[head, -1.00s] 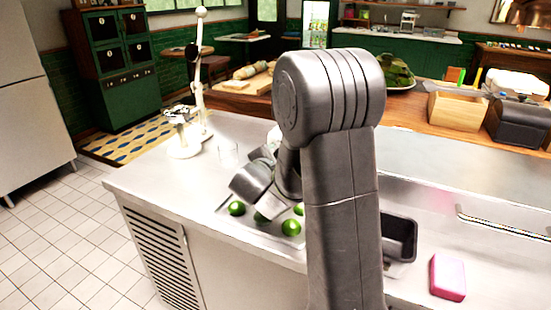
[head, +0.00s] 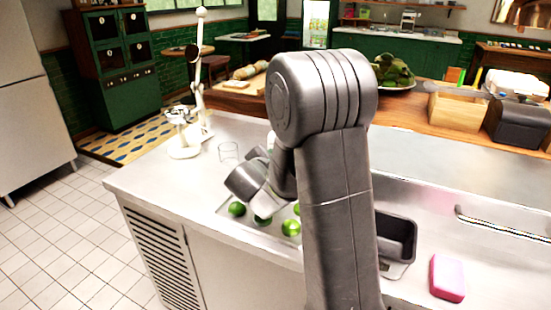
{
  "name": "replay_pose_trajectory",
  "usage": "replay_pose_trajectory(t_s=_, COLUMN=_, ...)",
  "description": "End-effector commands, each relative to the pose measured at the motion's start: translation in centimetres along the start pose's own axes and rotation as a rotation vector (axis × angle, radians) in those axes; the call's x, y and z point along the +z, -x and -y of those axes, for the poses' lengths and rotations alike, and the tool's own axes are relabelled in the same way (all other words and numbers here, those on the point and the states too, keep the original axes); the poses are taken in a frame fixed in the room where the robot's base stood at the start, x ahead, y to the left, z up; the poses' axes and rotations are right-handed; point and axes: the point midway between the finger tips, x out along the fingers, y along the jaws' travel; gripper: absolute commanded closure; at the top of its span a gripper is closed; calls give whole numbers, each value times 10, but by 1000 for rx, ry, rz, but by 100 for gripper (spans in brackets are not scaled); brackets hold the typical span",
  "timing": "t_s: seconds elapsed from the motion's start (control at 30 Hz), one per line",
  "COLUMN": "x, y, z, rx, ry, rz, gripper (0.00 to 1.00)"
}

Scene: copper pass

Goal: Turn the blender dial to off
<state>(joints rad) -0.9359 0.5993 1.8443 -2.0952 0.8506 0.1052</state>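I cannot make out a blender or its dial for sure; my arm covers the middle of the counter. A small pale patch shows beside my arm, too little to name. My wrist links reach left over the steel counter (head: 143,187), above a shallow tray with several green limes (head: 291,228). My gripper's fingers do not show; they are hidden behind my arm and wrist.
A white stand (head: 184,150) with a tall ball-topped lever and a clear glass (head: 228,152) stand at the counter's left. A dark bin (head: 397,238) and a pink block (head: 447,277) are at right. A wooden box (head: 456,111) and a dark container (head: 518,123) are behind.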

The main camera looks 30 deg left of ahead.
Motion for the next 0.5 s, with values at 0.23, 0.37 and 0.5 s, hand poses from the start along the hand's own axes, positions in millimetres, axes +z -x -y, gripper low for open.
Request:
replay_pose_trajectory(t_s=0.23, x=-1, y=0, z=-1, rx=-60, ry=218, rz=22, gripper=90)
replay_pose_trajectory(t_s=0.37, x=-2, y=1, z=-2, rx=-91, ry=337, rz=35, gripper=90)
replay_pose_trajectory(t_s=0.5, x=-2, y=0, z=-2, rx=-124, ry=461, rz=49, gripper=90)
